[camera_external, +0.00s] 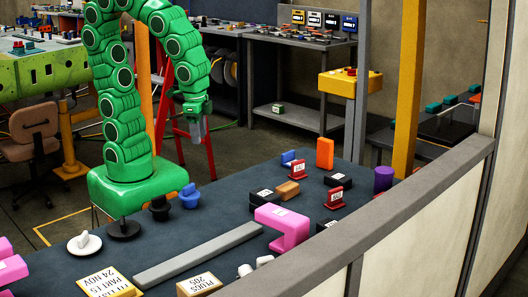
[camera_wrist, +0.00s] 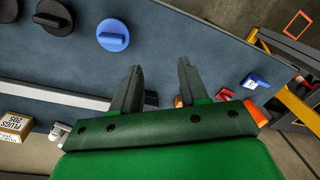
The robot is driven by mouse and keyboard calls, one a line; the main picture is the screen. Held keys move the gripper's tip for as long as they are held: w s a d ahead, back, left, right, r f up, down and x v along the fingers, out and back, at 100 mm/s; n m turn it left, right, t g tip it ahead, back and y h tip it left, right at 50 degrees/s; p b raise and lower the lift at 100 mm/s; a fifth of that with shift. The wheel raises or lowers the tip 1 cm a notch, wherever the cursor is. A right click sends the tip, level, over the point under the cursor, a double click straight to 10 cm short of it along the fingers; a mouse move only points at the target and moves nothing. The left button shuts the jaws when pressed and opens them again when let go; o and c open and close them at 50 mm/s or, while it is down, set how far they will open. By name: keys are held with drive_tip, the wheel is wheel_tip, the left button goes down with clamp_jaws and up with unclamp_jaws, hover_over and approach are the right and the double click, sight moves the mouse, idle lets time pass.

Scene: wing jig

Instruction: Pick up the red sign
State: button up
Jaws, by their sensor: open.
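Two small red signs stand on the dark blue table (camera_external: 215,215) in the external view. One red sign (camera_external: 304,173) is farther back, left of the orange block. The other red sign (camera_external: 335,197) is nearer, toward the grey wall. My gripper (camera_external: 199,132) hangs from the green arm, high above the table's far side and well left of both signs. In the wrist view its two fingers (camera_wrist: 159,68) are apart with nothing between them. A small red piece (camera_wrist: 225,94) shows right of the fingers there, perhaps one of the signs, partly hidden.
An orange block (camera_external: 325,153), purple cylinder (camera_external: 383,179), pink bracket (camera_external: 283,227) and several black blocks stand near the signs. A grey bar (camera_external: 200,255) crosses the table front. A grey-topped wall (camera_external: 400,205) borders the right. Blue and black knobs (camera_external: 190,195) stand beside my base.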

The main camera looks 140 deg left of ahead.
drive_tip(key=w+a+f+n+y, duration=0.1)
drive_tip(key=w+a+f+n, duration=0.2)
drive_tip(key=a, duration=0.4)
drive_tip(key=w+a+f+n+y, duration=0.1)
drive_tip(key=w+a+f+n, duration=0.15)
drive_tip(key=w+a, duration=0.4)
drive_tip(key=n+t+y, duration=0.1)
drive_tip(key=n, duration=0.4)
approach(298, 175)
drive_tip(key=shift+a+r+x, duration=0.1)
drive_tip(key=shift+a+x, duration=0.15)
drive_tip(key=shift+x, duration=0.95)
drive_tip(key=shift+a+r+x, duration=0.1)
drive_tip(key=shift+a+x, duration=0.2)
drive_tip(key=shift+x, duration=0.9)
drive_tip(key=shift+a+r+x, duration=0.1)
drive_tip(key=shift+a+x, duration=0.15)
drive_tip(key=shift+x, duration=0.95)
drive_tip(key=shift+s, duration=0.25)
clamp_jaws()
